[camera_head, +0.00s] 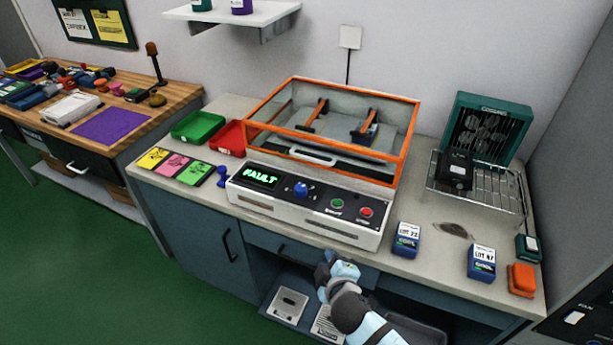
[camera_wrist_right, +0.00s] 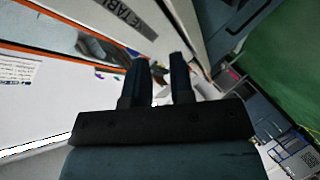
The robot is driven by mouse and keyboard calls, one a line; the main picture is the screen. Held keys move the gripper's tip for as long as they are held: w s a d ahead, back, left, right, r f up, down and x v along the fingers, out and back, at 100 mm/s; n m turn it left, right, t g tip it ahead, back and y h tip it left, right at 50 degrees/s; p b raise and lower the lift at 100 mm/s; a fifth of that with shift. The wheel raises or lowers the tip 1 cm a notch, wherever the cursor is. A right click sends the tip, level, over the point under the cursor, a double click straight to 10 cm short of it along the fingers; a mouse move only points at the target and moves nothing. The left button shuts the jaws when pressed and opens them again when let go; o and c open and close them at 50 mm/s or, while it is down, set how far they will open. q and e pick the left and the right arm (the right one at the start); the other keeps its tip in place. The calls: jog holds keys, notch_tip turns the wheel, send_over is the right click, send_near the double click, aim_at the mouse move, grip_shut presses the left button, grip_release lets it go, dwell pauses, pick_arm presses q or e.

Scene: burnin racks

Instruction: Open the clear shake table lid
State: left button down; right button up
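The shake table (camera_head: 300,217) is a white box on the grey bench, its screen reading FAULT. Its clear lid (camera_head: 402,158) has an orange frame and a pale handle (camera_head: 312,157) at the front, and appears closed over the tray inside. My right gripper (camera_head: 336,259) is in front of and below the shake table's front panel, apart from the handle. In the right wrist view its two dark fingers (camera_wrist_right: 158,66) stand apart with nothing held between them. An orange edge of the lid (camera_wrist_right: 75,28) crosses the upper left there. My left gripper is not in view.
A green bin (camera_head: 198,126) and a red bin (camera_head: 229,138) stand left of the shake table. Blue boxes (camera_head: 407,240) (camera_head: 481,262) and a wire rack (camera_head: 500,193) are on the right. A shelf (camera_head: 232,14) hangs above.

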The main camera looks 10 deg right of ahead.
jog(key=w+a+r+n+t+h+b, duration=0.2)
jog(key=w+r+n+t+b, duration=0.15)
jog(key=w, duration=0.45)
jog(key=n+t+h+b, duration=0.2)
send_near(307, 158)
jog(key=shift+m, duration=0.25)
jog(key=x, duration=1)
jog(key=shift+w+f, duration=0.1)
jog(key=shift+f, duration=0.15)
jog(key=shift+w, duration=0.15)
grip_shut()
jog(key=shift+p, duration=0.3)
